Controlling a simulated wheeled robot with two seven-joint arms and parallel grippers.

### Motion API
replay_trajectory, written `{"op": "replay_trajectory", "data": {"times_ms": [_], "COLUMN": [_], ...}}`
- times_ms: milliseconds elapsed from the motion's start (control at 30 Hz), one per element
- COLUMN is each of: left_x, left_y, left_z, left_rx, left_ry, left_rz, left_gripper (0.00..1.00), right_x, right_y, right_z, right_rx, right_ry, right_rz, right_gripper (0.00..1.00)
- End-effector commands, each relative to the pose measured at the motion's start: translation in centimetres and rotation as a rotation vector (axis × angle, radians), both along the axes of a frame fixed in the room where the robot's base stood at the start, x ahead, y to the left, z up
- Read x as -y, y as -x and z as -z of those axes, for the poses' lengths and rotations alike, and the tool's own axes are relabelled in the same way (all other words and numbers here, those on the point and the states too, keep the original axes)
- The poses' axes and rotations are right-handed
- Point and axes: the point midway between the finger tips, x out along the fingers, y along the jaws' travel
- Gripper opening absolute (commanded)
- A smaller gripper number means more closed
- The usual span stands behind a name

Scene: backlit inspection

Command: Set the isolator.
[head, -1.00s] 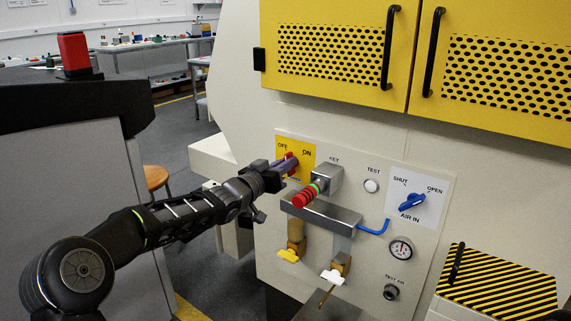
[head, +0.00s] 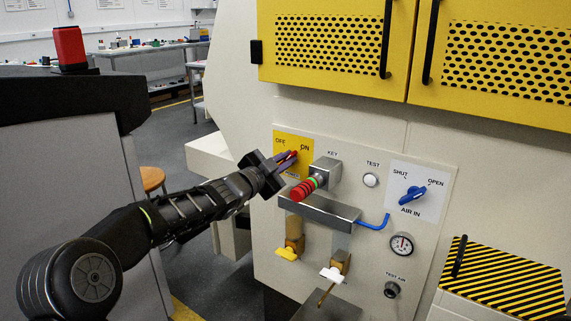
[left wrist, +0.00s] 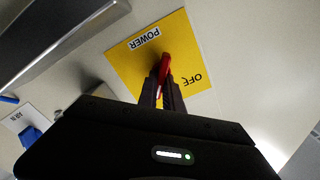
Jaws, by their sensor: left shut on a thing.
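The isolator is a red handle (head: 293,154) on a yellow plate (head: 308,168) marked OFF and ON, on the cream machine's front panel. In the head view the handle's red end shows between the finger ends, tilted up and right towards ON. My left gripper (head: 286,161) reaches in from the left and is shut on the handle. In the left wrist view the red handle (left wrist: 165,63) stands between the two fingers (left wrist: 163,85), over the yellow plate (left wrist: 125,58) with POWER and OFF readable. The fingers hide part of the plate. My right gripper is not in view.
A blue air valve (head: 413,195) and a gauge (head: 401,245) are farther right.

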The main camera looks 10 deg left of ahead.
Motion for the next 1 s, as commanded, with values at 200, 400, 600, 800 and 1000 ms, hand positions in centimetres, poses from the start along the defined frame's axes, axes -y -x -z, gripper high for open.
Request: {"op": "replay_trajectory", "data": {"times_ms": [200, 400, 600, 800, 1000], "left_x": [0.01, 0.04, 0.04, 0.03, 0.04], "left_y": [0.02, 0.03, 0.03, 0.02, 0.03], "left_z": [0.26, 0.22, 0.22, 0.22, 0.14], "left_rx": [0.028, 0.036, 0.036, 0.036, 0.037], "left_ry": [-0.077, -0.100, -0.101, -0.101, -0.098], "left_rz": [-0.001, 0.000, 0.000, 0.000, 0.000], "left_gripper": [0.00, 0.00, 0.00, 0.17, 0.32], "right_x": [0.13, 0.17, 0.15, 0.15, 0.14], "right_y": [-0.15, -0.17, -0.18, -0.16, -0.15], "right_z": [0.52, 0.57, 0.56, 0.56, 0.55], "right_rx": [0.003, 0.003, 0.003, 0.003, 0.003], "right_ry": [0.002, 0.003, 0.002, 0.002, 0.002], "right_rz": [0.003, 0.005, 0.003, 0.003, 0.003], "right_gripper": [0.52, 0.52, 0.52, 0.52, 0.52]}}
